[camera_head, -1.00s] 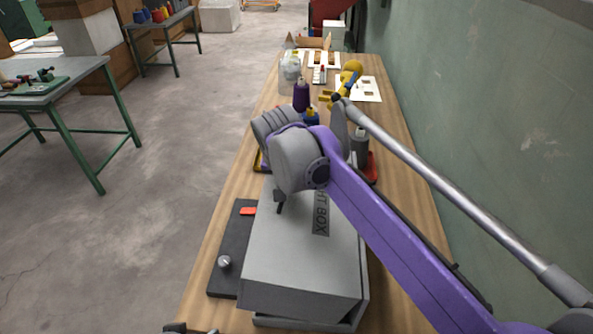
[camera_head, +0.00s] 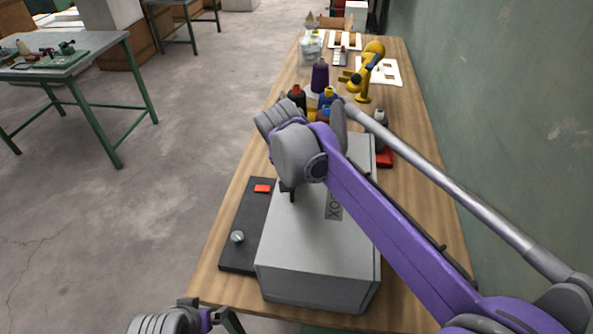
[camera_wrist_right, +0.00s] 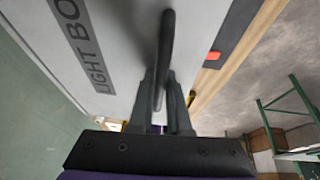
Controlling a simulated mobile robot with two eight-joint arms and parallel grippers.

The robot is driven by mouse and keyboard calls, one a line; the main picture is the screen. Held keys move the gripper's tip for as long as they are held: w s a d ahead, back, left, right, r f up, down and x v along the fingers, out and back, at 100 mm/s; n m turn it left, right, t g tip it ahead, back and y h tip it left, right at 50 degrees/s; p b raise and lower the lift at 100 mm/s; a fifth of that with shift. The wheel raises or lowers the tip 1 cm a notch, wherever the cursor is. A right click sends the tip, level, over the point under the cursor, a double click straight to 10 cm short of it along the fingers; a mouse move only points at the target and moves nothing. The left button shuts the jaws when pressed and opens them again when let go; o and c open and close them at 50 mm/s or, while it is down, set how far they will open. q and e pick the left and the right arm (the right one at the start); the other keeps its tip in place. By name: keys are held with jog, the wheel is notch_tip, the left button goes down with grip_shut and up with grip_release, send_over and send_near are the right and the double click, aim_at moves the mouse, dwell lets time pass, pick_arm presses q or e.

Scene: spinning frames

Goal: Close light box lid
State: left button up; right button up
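The grey light box (camera_head: 318,270) stands on the wooden table, its "LIGHT BOX" label partly hidden by my right arm. Its lid (camera_head: 305,225) lies flat on top, with no clear gap at the near edge. In the right wrist view the lid's dark handle (camera_wrist_right: 167,45) runs between the fingers of my right gripper (camera_wrist_right: 163,88), which look closed on it. In the head view my right gripper (camera_head: 290,192) is mostly hidden behind its wrist at the lid's left side. My left gripper (camera_head: 210,310) is low at the bottom edge, empty, its fingers looking apart.
A dark panel (camera_head: 243,248) with a red switch and a knob lies along the box's left side. Thread spools (camera_head: 320,76) and a yellow lamp-like device (camera_head: 368,70) stand behind the box. A green wall (camera_head: 500,100) borders the table on the right.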

jog(key=o, duration=0.4)
jog(key=shift+f, duration=0.15)
jog(key=v, duration=1.1)
jog(key=shift+p, duration=0.35)
